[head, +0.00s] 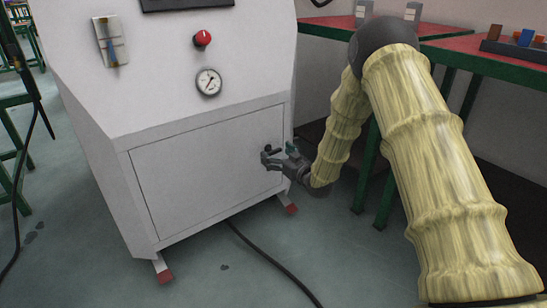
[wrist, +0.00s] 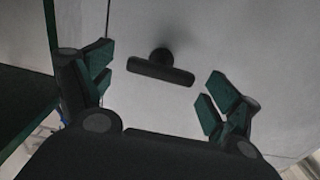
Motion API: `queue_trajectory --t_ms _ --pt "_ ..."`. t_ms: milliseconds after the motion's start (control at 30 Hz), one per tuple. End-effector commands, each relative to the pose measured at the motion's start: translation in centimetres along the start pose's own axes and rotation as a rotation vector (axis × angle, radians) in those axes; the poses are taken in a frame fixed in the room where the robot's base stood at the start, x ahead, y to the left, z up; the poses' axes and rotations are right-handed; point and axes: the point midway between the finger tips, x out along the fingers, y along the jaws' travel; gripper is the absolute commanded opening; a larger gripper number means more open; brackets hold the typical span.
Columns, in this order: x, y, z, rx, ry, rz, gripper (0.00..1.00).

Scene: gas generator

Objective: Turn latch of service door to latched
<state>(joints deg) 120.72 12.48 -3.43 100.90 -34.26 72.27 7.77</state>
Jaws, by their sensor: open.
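The service door (head: 190,170) is the flat light panel on the lower front of the white generator cabinet, and it looks closed. Its latch is a dark T-shaped handle. In the wrist view, the latch (wrist: 160,72) has a round stem and a crossbar lying nearly level, tilted slightly down to the right. My gripper (head: 277,157) is in front of the door's right side, close to the latch, which it partly hides in the head view. In the wrist view, my gripper (wrist: 155,84) is open, with green-padded fingers on either side of the crossbar, apart from it. The gripper is empty.
A red knob (head: 202,39) and a round gauge (head: 208,82) sit on the panel above the door. Red-topped green tables (head: 470,50) stand at the right, near my arm. A black cable (head: 262,258) runs across the floor below.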

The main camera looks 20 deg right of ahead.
Motion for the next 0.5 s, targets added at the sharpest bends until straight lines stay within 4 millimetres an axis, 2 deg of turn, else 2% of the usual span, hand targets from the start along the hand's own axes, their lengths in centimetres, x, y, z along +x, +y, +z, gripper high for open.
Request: queue_trajectory --t_ms 200,500 --pt "1.7 0.0 0.1 -0.001 0.0 0.0 0.89" --pt "2.0 0.0 0.0 0.0 -0.001 0.001 0.89"
